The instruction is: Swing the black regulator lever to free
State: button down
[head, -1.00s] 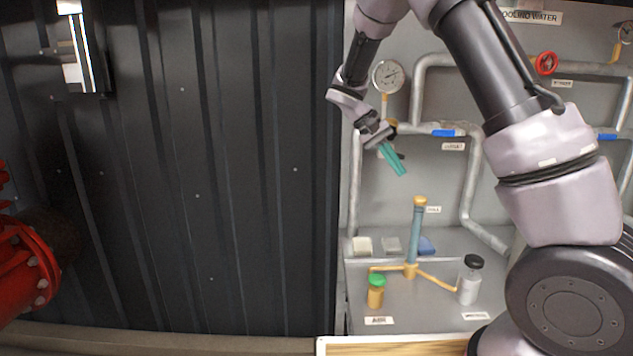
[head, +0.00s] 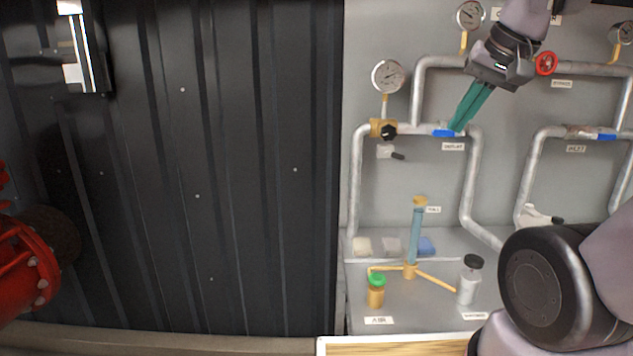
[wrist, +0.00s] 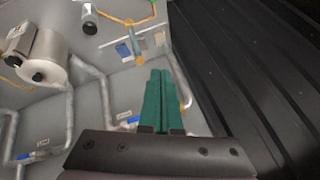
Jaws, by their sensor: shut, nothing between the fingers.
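A small pale block with a short black lever (head: 398,156) is on the grey panel, below the brass regulator (head: 377,128). The lever points right and slightly down in the head view. The regulator has a round black knob (head: 389,132) on its front. My gripper (head: 455,129) is up and to the right of the lever, with its green fingers together and empty. Its fingertips overlap the blue valve handle (head: 443,133) in the head view; I cannot tell whether they touch it. In the wrist view the shut fingers (wrist: 160,75) hide part of the panel, and I cannot make out the lever.
A pressure gauge (head: 387,77) stands above the regulator, and grey pipes (head: 471,185) run around it. Below are a clear blue tube (head: 415,235), a green-capped jar (head: 376,291) and a black-capped bottle (head: 469,281). A red handwheel (head: 545,63) is beside my wrist. Dark ribbed wall lies left.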

aim_at(398, 156)
jog(key=shift+s+r, duration=0.1)
jog(key=shift+s, duration=0.4)
jog(key=c, duration=1.1)
grip_release()
jog(key=shift+t, duration=0.4)
jog(key=o, duration=0.3)
jog(key=shift+w, duration=0.5)
jog(key=shift+o, duration=0.2)
jog(key=w+d+f+n+t+h, duration=0.1)
jog(key=w+d+f+n+t, duration=0.2)
jog(key=w, duration=0.9)
jog(key=w+f+n+t+h, duration=0.25)
jog(key=w+f+n, duration=0.2)
jog(key=w, duration=0.75)
jog(key=w+a+f+n+t+y, duration=0.2)
jog(key=w+f+n+t, duration=0.5)
jog(key=f+n, duration=0.4)
jog(key=shift+g+h, duration=0.25)
jog(key=shift+g, duration=0.5)
jog(key=w, duration=1.1)
jog(key=shift+w+d, duration=0.1)
jog(key=shift+w, duration=0.25)
